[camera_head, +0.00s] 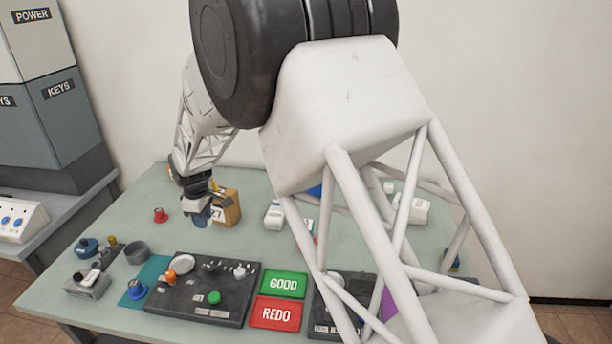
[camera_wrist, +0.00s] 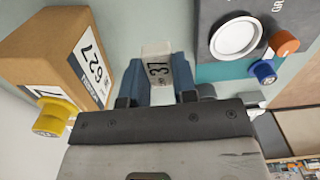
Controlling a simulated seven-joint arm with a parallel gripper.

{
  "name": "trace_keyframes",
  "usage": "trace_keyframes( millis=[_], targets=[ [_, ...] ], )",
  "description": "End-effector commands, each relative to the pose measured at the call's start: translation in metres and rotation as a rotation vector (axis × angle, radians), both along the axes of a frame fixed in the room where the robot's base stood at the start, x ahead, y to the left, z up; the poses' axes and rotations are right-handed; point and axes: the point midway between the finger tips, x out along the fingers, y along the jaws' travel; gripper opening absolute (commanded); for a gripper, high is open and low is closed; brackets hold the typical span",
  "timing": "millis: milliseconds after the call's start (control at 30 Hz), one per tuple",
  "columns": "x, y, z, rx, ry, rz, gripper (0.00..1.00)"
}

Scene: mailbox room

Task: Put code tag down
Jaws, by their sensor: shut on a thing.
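My gripper (camera_wrist: 160,85) has its two blue fingers shut on the code tag (camera_wrist: 156,66), a small pale block with dark digits that look like "37". In the head view my gripper (camera_head: 200,218) hangs over the far left part of the green-grey table (camera_head: 245,240), beside a brown box (camera_head: 230,205). The code tag is mostly hidden in the head view. The brown box also shows in the wrist view (camera_wrist: 42,62), to the left of the fingers, with a white label reading "627" and a yellow knob (camera_wrist: 55,118) in front of it. I cannot tell whether the tag touches the table.
A dark control panel (camera_head: 195,306) stands at the front, with green GOOD (camera_head: 284,284) and red REDO (camera_head: 275,314) plates right of it. A red knob (camera_head: 161,215) lies left of my gripper. White devices (camera_head: 275,214) stand right of the box. My arm hides much of the right side.

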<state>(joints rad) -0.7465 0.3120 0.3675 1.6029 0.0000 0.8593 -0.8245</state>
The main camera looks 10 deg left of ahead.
Motion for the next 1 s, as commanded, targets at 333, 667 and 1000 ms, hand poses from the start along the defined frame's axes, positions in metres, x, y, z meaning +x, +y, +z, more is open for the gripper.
trace_keyframes(
  millis=[333,667,1000],
  targets=[
    [0.048,-0.062,0.013,0.001,-0.001,-0.005,0.04],
    [0.099,-0.143,0.028,0.001,-0.001,-0.004,0.04],
    [0.140,-0.233,0.042,0.000,0.000,-0.005,0.04]
  ],
)
